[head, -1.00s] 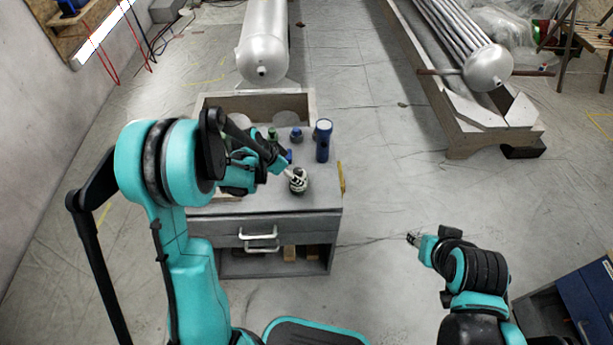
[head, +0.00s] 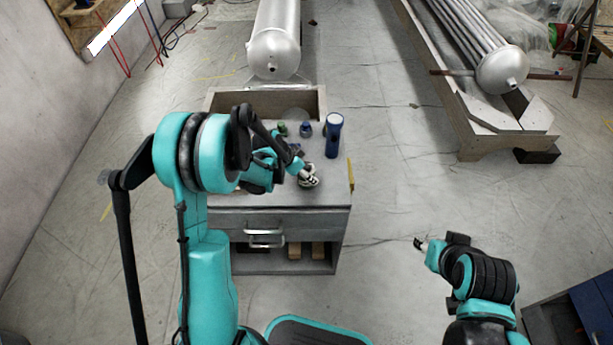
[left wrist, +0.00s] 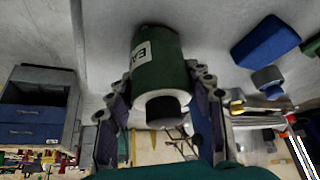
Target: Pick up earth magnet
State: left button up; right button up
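In the left wrist view a dark green cylinder with a white label starting "EA" (left wrist: 158,62), which I take as the earth magnet, lies between the spread fingers of my left gripper (left wrist: 160,98). Its dark round end faces the camera. The fingers are close against both its sides; I cannot tell whether they press on it. In the head view my left gripper (head: 308,176) is low over the front of the cabinet top and covers most of the magnet. My right gripper (head: 420,243) is over open floor at the right, too small to read.
Behind the left gripper, a dark blue flashlight (head: 333,136) stands on the cabinet (head: 320,194), with a small blue item (head: 305,130) and a green item (head: 283,129) beside it. A raised wooden edge (head: 225,101) closes the back. Floor right of the cabinet is clear.

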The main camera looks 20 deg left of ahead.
aim_at(309, 165)
pick_arm(q)
jog(key=shift+r+p, duration=0.3)
jog(key=shift+r, duration=0.2)
jog(key=r, duration=0.1)
jog(key=r+p, duration=0.2)
jog(key=r, duration=0.1)
jog(key=shift+s+d, duration=0.15)
jog(key=shift+d, duration=0.2)
jog(key=s+d+r+p, duration=0.3)
jog(key=d+r, duration=0.3)
jog(key=d, duration=0.3)
jog(key=shift+s+d, duration=0.4)
jog(key=shift+s, duration=0.45)
